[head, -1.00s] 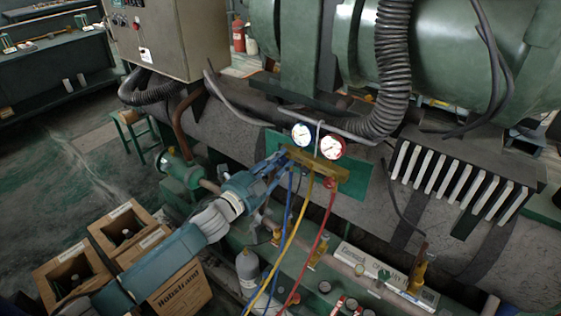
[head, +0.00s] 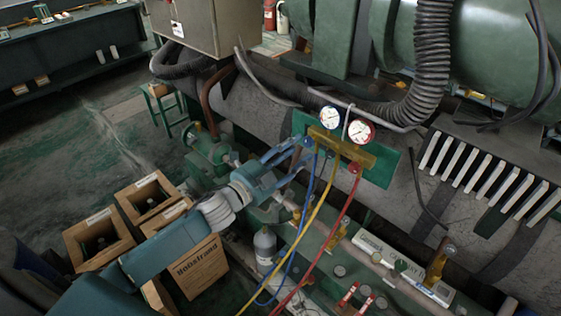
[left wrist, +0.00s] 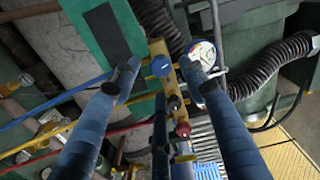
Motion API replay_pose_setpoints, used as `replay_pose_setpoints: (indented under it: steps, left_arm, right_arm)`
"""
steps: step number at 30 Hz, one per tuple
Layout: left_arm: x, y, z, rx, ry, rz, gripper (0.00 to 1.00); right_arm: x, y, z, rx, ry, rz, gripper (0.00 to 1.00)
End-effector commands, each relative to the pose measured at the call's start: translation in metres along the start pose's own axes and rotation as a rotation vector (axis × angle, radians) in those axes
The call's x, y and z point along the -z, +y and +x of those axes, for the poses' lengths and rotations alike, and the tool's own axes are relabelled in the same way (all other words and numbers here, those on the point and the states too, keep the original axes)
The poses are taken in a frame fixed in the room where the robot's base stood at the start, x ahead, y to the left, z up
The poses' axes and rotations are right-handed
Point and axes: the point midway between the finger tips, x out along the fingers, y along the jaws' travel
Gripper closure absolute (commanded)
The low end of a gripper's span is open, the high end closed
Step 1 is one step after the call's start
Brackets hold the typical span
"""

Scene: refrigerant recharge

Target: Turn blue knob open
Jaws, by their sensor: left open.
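The brass gauge manifold (head: 345,149) hangs on a green plate, with a blue gauge (head: 330,117) and a red gauge (head: 361,131). Its blue knob (left wrist: 161,66) shows in the left wrist view, at the manifold's left end in the head view. My left gripper (head: 298,155) is open, its fingers pointing at that end. In the left wrist view the open fingertips (left wrist: 161,68) lie on either side of the blue knob in the picture; I see no contact and cannot tell the depth gap. The red knob (left wrist: 182,129) is farther along the manifold.
Blue, yellow and red hoses (head: 322,215) hang below the manifold, close to my left gripper. A grey bottle (head: 265,245) and wooden crates (head: 98,240) stand below and left. A ribbed black duct (head: 432,60) runs above right. Open floor lies at the left.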

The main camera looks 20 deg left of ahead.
Motion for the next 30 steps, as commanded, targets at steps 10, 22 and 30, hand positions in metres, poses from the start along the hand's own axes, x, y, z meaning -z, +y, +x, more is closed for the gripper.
replay_pose_setpoints:
  steps: [10, 22, 30]
  left_arm:
    - [0.000, 0.002, -0.058, -0.002, -0.001, -0.002, 0.57]
    - [0.000, 0.000, -0.069, 0.000, 0.000, 0.000, 0.57]
    - [-0.001, 0.000, -0.069, 0.000, -0.001, -0.001, 0.57]
  right_arm:
    - [0.000, 0.001, 0.000, -0.001, 0.000, 0.000, 0.51]
    - [0.000, 0.000, 0.000, -0.001, 0.000, 0.000, 0.51]
    - [0.000, 0.000, 0.000, 0.000, 0.000, 0.000, 0.51]
